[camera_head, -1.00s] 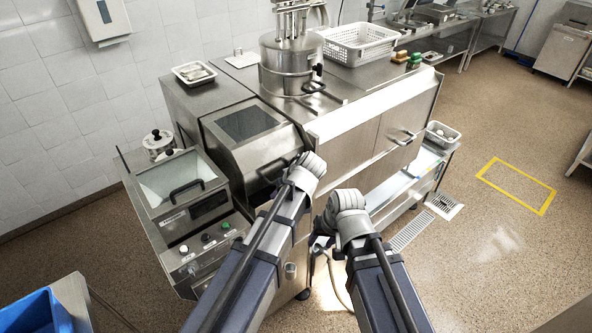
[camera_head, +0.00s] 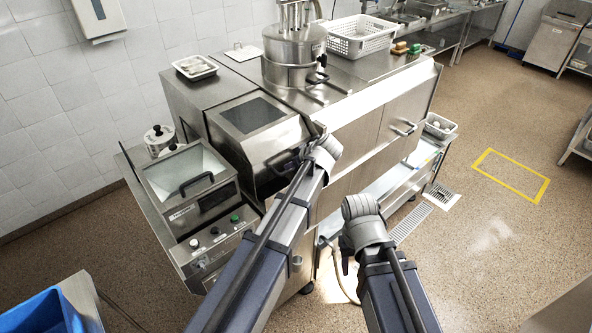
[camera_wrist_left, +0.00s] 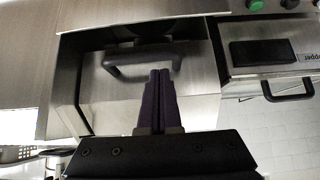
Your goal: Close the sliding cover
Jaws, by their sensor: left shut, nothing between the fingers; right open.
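The steel cover with a dark window (camera_head: 252,114) sits at the left end of the large machine. Its dark U-shaped handle (camera_head: 284,162) is on the front and also shows in the left wrist view (camera_wrist_left: 112,68). My left gripper (camera_head: 322,152) is at the handle's right side in the head view. In the left wrist view its shut fingers (camera_wrist_left: 159,74) overlap the handle near one end, with nothing between them; I cannot tell whether they touch it. My right gripper (camera_head: 362,212) is apart from the cover, in front of the machine; its fingers are mostly hidden.
A smaller unit with a handled lid (camera_head: 190,180) and a button panel (camera_head: 218,240) stands to the left. A steel pot (camera_head: 292,60) and a white perforated basket (camera_head: 362,40) stand on the machine top. A blue bin (camera_head: 40,315) is at lower left. The floor on the right is clear.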

